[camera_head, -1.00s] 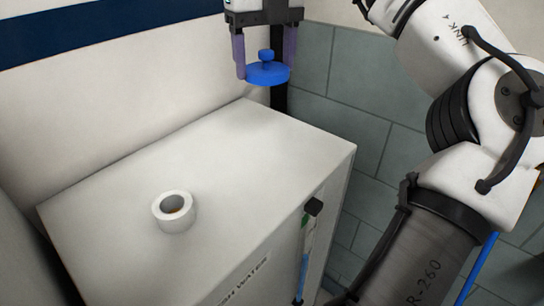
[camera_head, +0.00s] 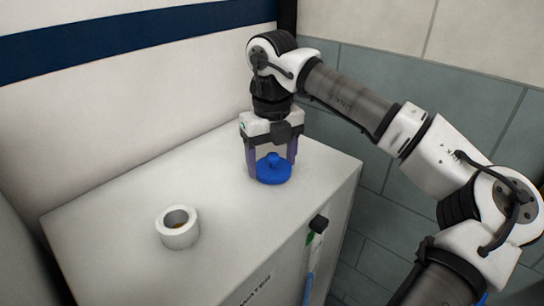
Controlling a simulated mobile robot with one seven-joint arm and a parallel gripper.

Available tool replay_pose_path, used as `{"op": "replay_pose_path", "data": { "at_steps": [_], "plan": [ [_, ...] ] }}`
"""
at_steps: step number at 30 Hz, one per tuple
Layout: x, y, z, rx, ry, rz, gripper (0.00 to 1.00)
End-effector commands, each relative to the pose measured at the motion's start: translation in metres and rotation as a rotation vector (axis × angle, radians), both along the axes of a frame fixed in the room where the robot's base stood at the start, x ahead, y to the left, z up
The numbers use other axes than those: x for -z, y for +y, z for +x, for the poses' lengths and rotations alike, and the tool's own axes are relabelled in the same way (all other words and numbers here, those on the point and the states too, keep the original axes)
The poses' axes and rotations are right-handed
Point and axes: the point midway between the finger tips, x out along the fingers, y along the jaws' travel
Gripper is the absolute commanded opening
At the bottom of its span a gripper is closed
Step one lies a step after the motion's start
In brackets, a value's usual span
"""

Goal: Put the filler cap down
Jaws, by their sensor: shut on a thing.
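The blue filler cap (camera_head: 274,175) is a round disc with a small knob on top. My gripper (camera_head: 272,167) points down with its purple fingers on either side of the cap, shut on it. The cap is level, at the top of the white water tank (camera_head: 120,219), near its back right. I cannot tell whether its underside touches the tank top. The white ring-shaped filler neck (camera_head: 165,233) stands open on the tank top, left of and nearer than the cap, with a dark hole in its middle.
A black fitting (camera_head: 319,224) with a blue-filled tube sticks out from the tank's front face. The wall stands close behind the tank. The tank top between the neck and the cap is clear.

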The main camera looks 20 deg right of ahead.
Motion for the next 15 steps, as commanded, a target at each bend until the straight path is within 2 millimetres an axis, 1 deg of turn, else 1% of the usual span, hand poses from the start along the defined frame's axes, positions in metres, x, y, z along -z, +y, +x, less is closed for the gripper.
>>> {"op": "replay_pose_path", "data": {
  "at_steps": [7, 11, 12, 15],
  "plan": [
    [0.0013, -0.0001, 0.0001, 0.001, -0.001, -0.001, 0.47],
    [0.0060, -0.0002, 0.0001, 0.001, 0.000, -0.001, 0.47],
    [0.0041, -0.0001, 0.0001, 0.001, -0.001, -0.001, 0.73],
    [0.0039, -0.0001, 0.0001, 0.001, 0.000, -0.001, 0.86]
  ]
}}
